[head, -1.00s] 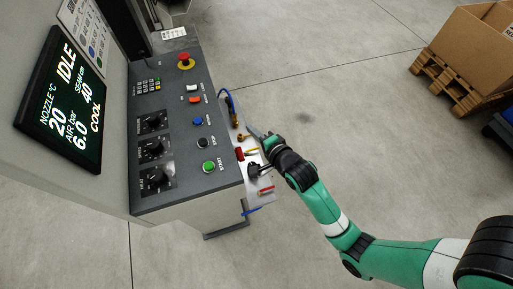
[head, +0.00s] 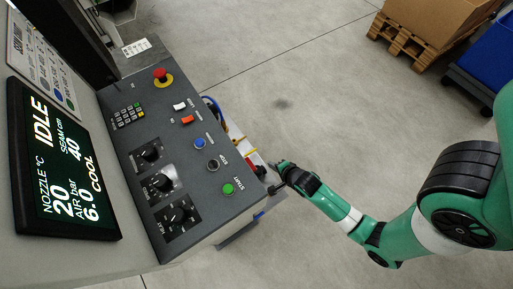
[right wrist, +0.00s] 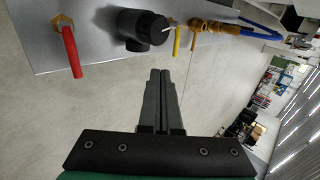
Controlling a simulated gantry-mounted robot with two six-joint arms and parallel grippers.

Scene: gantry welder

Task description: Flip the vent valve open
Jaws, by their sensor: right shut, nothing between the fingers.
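The side plate (right wrist: 100,45) of the console carries a red lever (right wrist: 72,52), a black round knob (right wrist: 142,28) and a yellow lever (right wrist: 177,42). The red lever hangs down, slightly tilted; the yellow one also points down. No label shows which lever is the vent valve. My right gripper (right wrist: 160,74) is shut and empty, its fingertips below the knob and the yellow lever, apparently apart from them. In the head view my right gripper (head: 281,170) is beside the console's right edge and partly hides the fittings. My left gripper is not in view.
A brass fitting with a blue hose (right wrist: 258,33) is right of the yellow lever. The console (head: 190,150) has buttons, knobs and a red emergency stop (head: 161,75); its screen (head: 62,165) reads IDLE. A carton on a pallet (head: 405,40) stands far off; the floor between is clear.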

